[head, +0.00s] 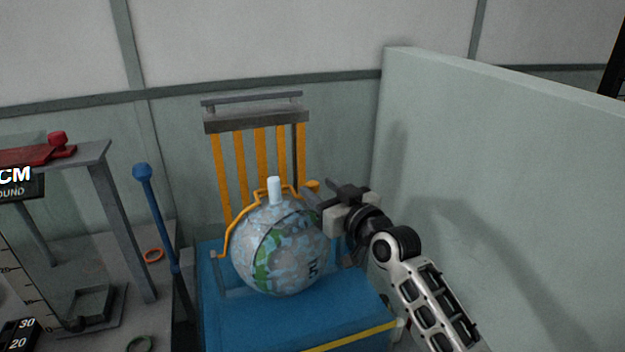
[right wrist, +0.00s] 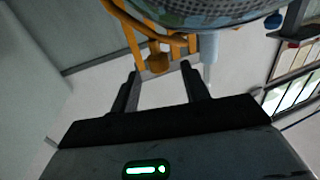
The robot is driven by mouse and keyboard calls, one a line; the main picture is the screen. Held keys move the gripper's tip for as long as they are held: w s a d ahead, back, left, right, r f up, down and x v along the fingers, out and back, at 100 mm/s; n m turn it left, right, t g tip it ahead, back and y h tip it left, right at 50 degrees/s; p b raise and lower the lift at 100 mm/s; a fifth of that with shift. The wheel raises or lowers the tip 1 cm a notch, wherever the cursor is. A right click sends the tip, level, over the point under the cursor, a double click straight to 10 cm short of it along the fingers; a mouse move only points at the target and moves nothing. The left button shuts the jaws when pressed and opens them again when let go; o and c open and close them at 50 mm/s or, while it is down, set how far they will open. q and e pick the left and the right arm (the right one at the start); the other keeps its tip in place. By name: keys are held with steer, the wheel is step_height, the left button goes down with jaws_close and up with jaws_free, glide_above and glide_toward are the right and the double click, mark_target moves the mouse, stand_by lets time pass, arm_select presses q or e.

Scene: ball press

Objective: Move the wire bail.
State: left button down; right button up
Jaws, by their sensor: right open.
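The wire bail (head: 233,232) is a bent yellow-orange wire that arches behind and over the left side of a globe-patterned ball (head: 283,255). An orange knob (head: 312,185) shows at its right upper end, beside my right gripper (head: 316,196). In the right wrist view the knob (right wrist: 158,62) appears between and beyond the two spread fingertips of the gripper (right wrist: 160,72); whether they touch it I cannot tell. The right gripper is open with nothing gripped. The bail's far right part is hidden by the ball and gripper. My left gripper is not in view.
The ball sits on a blue box (head: 235,325) before a rack of orange slats (head: 240,160). A white peg (head: 274,190) stands at the ball's top. A pale partition (head: 500,180) is close on the right. A blue-knobbed lever (head: 155,215) and grey bench (head: 100,245) are left.

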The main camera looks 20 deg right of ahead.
mark_target(317, 186)
steer(key=shift+x, duration=1.85)
